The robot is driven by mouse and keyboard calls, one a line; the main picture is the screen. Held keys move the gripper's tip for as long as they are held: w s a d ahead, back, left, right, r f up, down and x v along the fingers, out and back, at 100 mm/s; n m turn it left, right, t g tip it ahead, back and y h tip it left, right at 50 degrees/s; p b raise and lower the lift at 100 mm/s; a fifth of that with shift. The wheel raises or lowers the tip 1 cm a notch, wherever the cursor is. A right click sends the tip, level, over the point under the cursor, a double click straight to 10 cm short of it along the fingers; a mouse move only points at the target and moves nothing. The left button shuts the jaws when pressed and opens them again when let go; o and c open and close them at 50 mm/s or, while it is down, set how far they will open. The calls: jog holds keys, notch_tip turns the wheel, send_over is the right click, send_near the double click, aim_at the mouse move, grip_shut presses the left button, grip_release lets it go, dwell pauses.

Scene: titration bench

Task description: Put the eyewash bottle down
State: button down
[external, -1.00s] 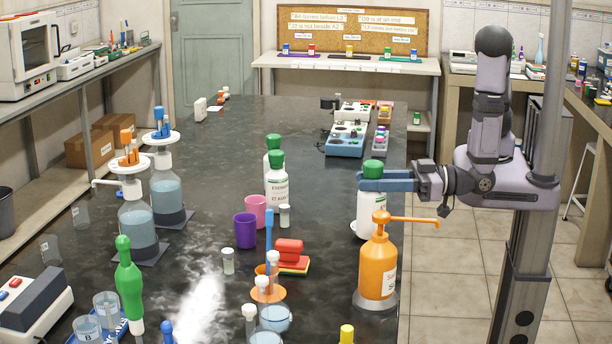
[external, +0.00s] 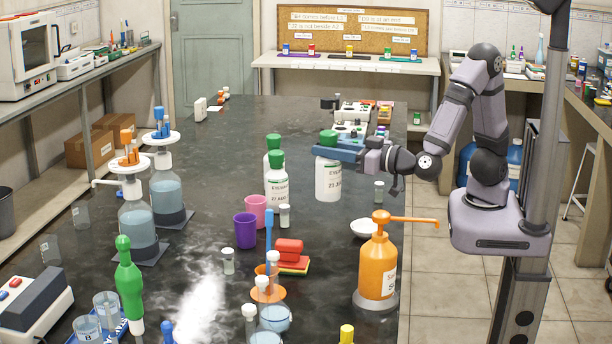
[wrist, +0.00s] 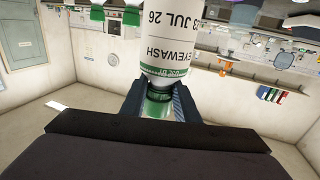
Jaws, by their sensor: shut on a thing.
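The held eyewash bottle (external: 328,180) is white with a green cap and a printed label. My gripper (external: 338,149) is shut around its neck just under the cap, and the bottle hangs upright. Whether its base touches the dark bench (external: 330,240) I cannot tell. In the wrist view the bottle (wrist: 170,45) appears upside down between the fingers (wrist: 158,103), with its label reading EYEWASH and 23 JUL 26. Two similar green-capped bottles stand to its left, a nearer one (external: 277,187) and a partly hidden one behind (external: 272,145).
An orange pump bottle (external: 377,268) and a white dish (external: 364,228) stand at the bench's right edge. A small vial (external: 379,190) is right of the held bottle. Purple (external: 245,230) and pink (external: 255,208) cups stand at left. Instruments (external: 345,142) lie behind.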

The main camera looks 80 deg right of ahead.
aim_at(318, 192)
jog(key=shift+w+r, duration=0.65)
jog(key=shift+r, duration=0.25)
jog(key=shift+w+a+f+y, duration=0.3)
jog(key=shift+a+f, duration=0.25)
jog(key=shift+a, duration=0.15)
jog(key=shift+w+a+f+n+y, duration=0.15)
jog(key=shift+a+f+n+y, duration=0.15)
jog(key=shift+a+f+n, duration=0.25)
jog(key=shift+m, duration=0.25)
jog(key=shift+d+f, duration=0.15)
jog(key=shift+f, duration=3)
jog(key=shift+f+b, duration=0.3)
jog(key=shift+f, duration=1.65)
